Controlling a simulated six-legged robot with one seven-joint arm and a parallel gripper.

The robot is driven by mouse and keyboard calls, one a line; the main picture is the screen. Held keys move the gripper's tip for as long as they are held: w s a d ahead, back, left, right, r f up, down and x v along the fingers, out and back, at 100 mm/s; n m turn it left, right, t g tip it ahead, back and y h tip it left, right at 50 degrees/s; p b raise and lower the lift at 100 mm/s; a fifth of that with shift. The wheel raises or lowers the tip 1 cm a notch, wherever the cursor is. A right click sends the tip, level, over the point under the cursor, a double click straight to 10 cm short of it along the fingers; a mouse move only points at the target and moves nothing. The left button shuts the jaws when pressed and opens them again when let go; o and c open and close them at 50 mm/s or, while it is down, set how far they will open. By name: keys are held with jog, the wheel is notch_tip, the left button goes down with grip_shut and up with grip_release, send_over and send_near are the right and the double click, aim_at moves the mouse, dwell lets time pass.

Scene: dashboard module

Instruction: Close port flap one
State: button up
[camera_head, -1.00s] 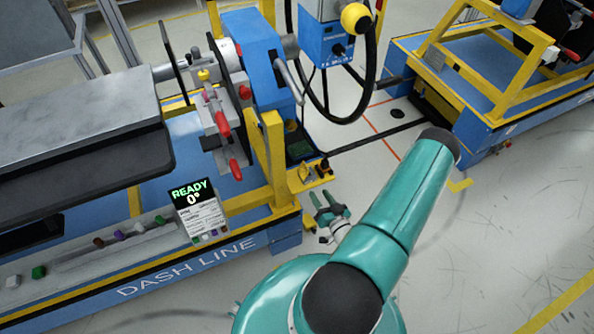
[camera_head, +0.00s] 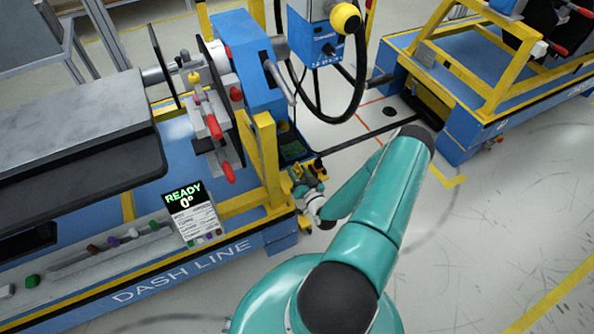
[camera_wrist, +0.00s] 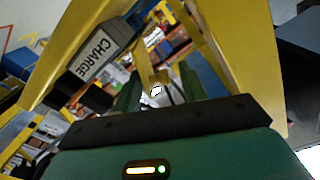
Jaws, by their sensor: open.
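My gripper (camera_head: 306,183) is at the yellow corner of the dash stand, beside a small yellow fixture (camera_head: 320,170) with dark and red parts. In the wrist view my gripper (camera_wrist: 158,82) points up between yellow frame bars, with its two green fingers apart and nothing seen between them. A grey block marked CHARGE (camera_wrist: 100,56) is left of the fingers. A small white-and-black piece (camera_wrist: 157,91) shows between the fingers, farther off. I cannot tell which part is port flap one or whether it is open; my gripper partly covers that corner.
A yellow post (camera_head: 267,160) of the stand is close to my gripper. A display reading READY 0° (camera_head: 190,212) stands on the front ledge. Red-handled clamps (camera_head: 214,128) are at the upper left. A black hose hangs from the blue unit (camera_head: 325,42).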

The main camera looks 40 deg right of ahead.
jog(key=shift+w+d, duration=0.1)
jog(key=shift+w, duration=0.3)
jog(key=c, duration=0.9)
jog(key=shift+s+d+m, duration=0.1)
jog(key=shift+m, duration=0.3)
jog(key=m, duration=0.1)
jog(key=d+m, duration=0.1)
jog(key=m, duration=0.2)
jog(key=shift+s+d+f, duration=0.2)
jog(key=shift+d+f, duration=0.05)
jog(key=shift+f, duration=0.1)
jog(key=shift+s+d+f+m, duration=0.1)
jog(key=shift+d+f+m, duration=0.2)
jog(key=shift+m, duration=0.65)
jog(key=shift+s+d+f+m, duration=0.1)
jog(key=shift+d+f+m, duration=0.15)
jog(key=shift+m, duration=0.7)
